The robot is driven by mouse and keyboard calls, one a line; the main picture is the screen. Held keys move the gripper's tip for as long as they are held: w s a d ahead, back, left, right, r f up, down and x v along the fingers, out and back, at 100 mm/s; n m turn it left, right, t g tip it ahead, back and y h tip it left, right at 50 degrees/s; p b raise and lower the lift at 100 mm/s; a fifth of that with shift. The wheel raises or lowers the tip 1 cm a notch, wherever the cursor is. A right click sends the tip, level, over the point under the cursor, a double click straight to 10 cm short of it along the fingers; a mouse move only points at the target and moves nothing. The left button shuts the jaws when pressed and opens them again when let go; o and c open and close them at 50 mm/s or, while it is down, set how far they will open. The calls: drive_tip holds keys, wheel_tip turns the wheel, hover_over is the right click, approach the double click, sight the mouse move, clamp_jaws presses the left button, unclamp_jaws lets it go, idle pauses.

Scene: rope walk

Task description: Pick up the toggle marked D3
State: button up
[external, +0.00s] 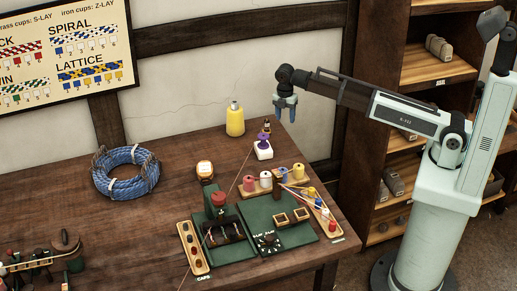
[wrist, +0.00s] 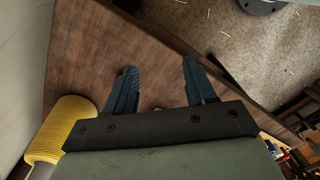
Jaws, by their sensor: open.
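My gripper (external: 286,113) is open and empty in the external view, high above the back right part of the table. In the wrist view my gripper (wrist: 158,70) shows two blue fingers spread apart with bare table and floor beyond them. A dark rack (external: 222,232) with small pale pieces stands on the green mat (external: 237,252) in the external view, in front of and left of my gripper. These pieces may be toggles, but they are too small to tell. No D3 mark is readable in either view.
A yellow bottle (external: 235,120) stands left of my gripper; a yellow thing (wrist: 62,132) shows in the wrist view. Blue rope (external: 124,172) lies at left. Colored spools (external: 265,180) with strung threads stand behind the mat. A wooden strip (external: 193,248) holds cups. Shelves stand at right.

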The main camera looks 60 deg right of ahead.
sight(267, 119)
drive_tip(key=w+a+r+n, duration=0.2)
drive_tip(key=w+a+r, duration=0.2)
drive_tip(key=w+r, duration=0.45)
drive_tip(key=f, duration=0.2)
drive_tip(key=s+f, duration=0.1)
drive_tip(key=f, duration=0.4)
drive_tip(key=shift+s+f, duration=0.15)
drive_tip(key=shift+s, duration=0.1)
drive_tip(key=shift+s+a+f, duration=0.1)
drive_tip(key=shift+a+f, duration=0.05)
drive_tip(key=shift+f, duration=1.15)
drive_tip(key=shift+s+a+f, duration=0.1)
drive_tip(key=shift+f, duration=1.2)
clamp_jaws()
